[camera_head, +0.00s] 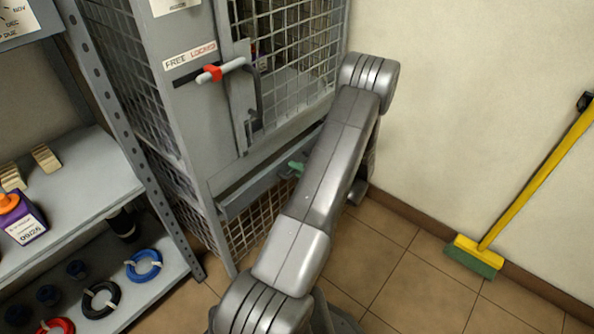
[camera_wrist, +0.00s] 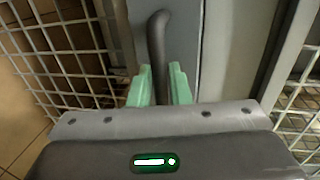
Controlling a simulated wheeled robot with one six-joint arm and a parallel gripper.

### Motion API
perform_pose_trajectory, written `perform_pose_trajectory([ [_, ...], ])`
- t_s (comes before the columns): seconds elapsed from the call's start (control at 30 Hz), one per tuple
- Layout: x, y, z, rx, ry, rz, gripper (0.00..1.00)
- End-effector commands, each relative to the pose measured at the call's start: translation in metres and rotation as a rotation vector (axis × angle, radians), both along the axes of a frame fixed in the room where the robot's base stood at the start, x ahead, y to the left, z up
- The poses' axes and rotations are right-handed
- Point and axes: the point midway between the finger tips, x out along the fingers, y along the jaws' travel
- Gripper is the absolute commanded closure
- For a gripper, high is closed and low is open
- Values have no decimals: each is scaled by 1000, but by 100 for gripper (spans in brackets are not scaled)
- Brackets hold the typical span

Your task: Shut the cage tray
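The cage tray (camera_head: 232,202) is a grey drawer below the mesh cage door. Its front edge shows to the left of my arm; my arm hides its right part. The tray's dark curved handle (camera_wrist: 158,40) stands in front of a grey panel in the wrist view. My gripper (camera_head: 297,166) is at the tray front, and its green fingers (camera_wrist: 160,72) lie on both sides of the handle, close against it. How far the tray sticks out is hard to tell.
The cage door above has a lever (camera_head: 222,70) with a red collar and a dark handle (camera_head: 256,88). A shelf rack (camera_head: 90,190) with coiled cables and boxes stands at left. A yellow broom (camera_head: 535,185) leans on the right wall. Tiled floor (camera_head: 415,285) is clear at right.

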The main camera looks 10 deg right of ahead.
Motion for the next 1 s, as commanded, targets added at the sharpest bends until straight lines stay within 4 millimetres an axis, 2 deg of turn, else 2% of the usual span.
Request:
perform_pose_trajectory([
  [0.2,0,0,0,0,0,0,83],
  [0.3,0,0,0,0,0,0,100],
  [0.57,2,2,-1,-1,0,1,100],
  [0.8,28,22,-3,-2,-3,3,100],
  [1.0,33,26,0,0,-1,0,100],
])
